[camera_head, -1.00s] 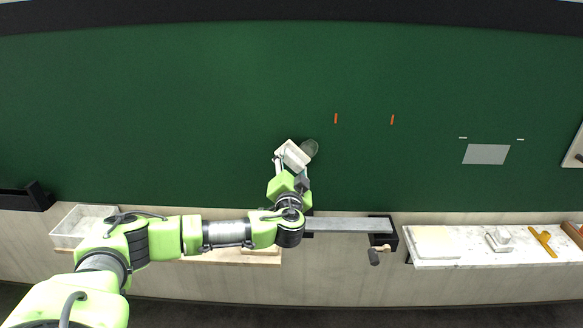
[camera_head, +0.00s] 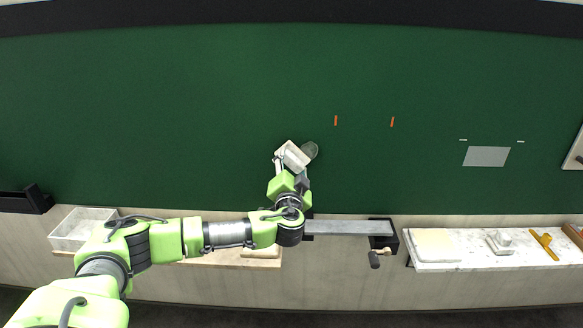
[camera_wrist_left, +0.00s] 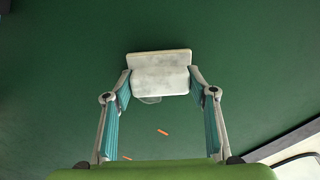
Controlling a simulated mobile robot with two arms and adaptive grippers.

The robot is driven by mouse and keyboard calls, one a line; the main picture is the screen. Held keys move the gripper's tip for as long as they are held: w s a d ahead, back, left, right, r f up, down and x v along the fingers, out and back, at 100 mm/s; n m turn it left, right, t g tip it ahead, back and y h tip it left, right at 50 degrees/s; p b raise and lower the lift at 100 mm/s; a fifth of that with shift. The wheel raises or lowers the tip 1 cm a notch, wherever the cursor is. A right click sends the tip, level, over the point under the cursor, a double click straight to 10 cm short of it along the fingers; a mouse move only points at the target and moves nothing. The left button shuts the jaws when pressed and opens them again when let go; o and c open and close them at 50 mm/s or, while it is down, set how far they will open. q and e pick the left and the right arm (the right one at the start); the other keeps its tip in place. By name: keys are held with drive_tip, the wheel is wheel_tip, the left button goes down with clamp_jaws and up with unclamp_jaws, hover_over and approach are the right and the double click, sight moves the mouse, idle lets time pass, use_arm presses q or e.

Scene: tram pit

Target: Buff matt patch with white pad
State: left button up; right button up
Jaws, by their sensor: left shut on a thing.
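The white pad (camera_head: 292,155) is a pale block held at the green tram side, left of the middle of the head view. It also shows in the left wrist view (camera_wrist_left: 160,73), between the fingertips. My left gripper (camera_head: 291,166) is shut on the pad. The matt patch (camera_head: 311,150) is a faint, paler round spot at the pad's right edge, partly hidden by it. In the left wrist view a bit of the patch (camera_wrist_left: 149,100) shows past the pad's lower edge. I cannot tell whether the pad touches the panel. My right gripper is not in view.
Two orange marks (camera_head: 336,120) and a grey rectangle (camera_head: 486,156) are on the green panel. A ledge at right (camera_head: 463,267) holds a cream block (camera_head: 433,242), a white handled block (camera_head: 500,240) and a yellow tool (camera_head: 543,242). A white tray (camera_head: 62,240) stands at left.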

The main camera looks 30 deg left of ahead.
use_arm(q)
drive_tip(key=shift+w+a, duration=0.25)
drive_tip(key=shift+w, duration=0.1)
